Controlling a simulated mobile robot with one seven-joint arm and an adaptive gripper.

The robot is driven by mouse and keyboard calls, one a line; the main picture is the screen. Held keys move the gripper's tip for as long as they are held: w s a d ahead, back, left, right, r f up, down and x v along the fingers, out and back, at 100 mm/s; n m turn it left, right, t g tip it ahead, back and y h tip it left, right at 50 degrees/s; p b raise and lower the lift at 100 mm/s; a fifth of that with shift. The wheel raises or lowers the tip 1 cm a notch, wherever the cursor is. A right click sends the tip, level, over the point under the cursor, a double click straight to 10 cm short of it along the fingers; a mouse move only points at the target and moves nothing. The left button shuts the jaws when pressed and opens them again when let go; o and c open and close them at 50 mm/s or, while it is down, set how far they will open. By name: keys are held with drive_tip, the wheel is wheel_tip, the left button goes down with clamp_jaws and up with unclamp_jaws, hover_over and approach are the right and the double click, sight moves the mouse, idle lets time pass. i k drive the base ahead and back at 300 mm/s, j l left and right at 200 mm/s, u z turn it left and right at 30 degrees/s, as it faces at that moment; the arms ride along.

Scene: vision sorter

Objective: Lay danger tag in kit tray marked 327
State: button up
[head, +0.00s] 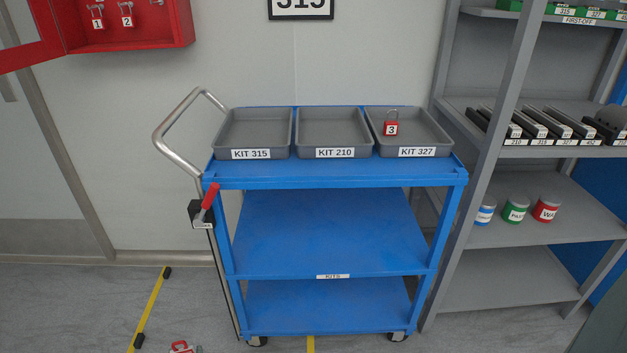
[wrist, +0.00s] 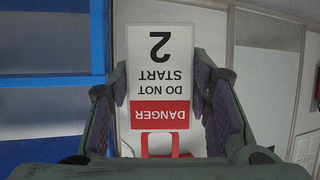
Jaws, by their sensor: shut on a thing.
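My gripper (wrist: 159,82) shows in the wrist view, shut on the danger tag (wrist: 160,96). The tag is a white card with a red band reading DANGER, DO NOT START and 2, upside down in this view. The gripper and tag are not clearly seen in the head view. The tray marked KIT 327 (head: 437,137) is the right-hand grey tray on top of the blue cart (head: 340,177). A red padlock marked 3 (head: 391,129) is in that tray. The tray's relation to the tag cannot be told from the wrist view.
Trays marked KIT 315 (head: 225,141) and KIT 210 (head: 308,141) stand left of it. A grey shelf rack (head: 520,240) with cans is at the right. An open red cabinet (head: 170,35) hangs upper left. A partly cut-off red object (head: 181,346) shows at the bottom edge.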

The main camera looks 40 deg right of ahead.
sight(414, 135)
drive_tip(key=k+l, duration=0.45)
drive_tip(key=l, duration=0.3)
drive_tip(key=k+l, duration=0.25)
drive_tip(key=l, duration=0.1)
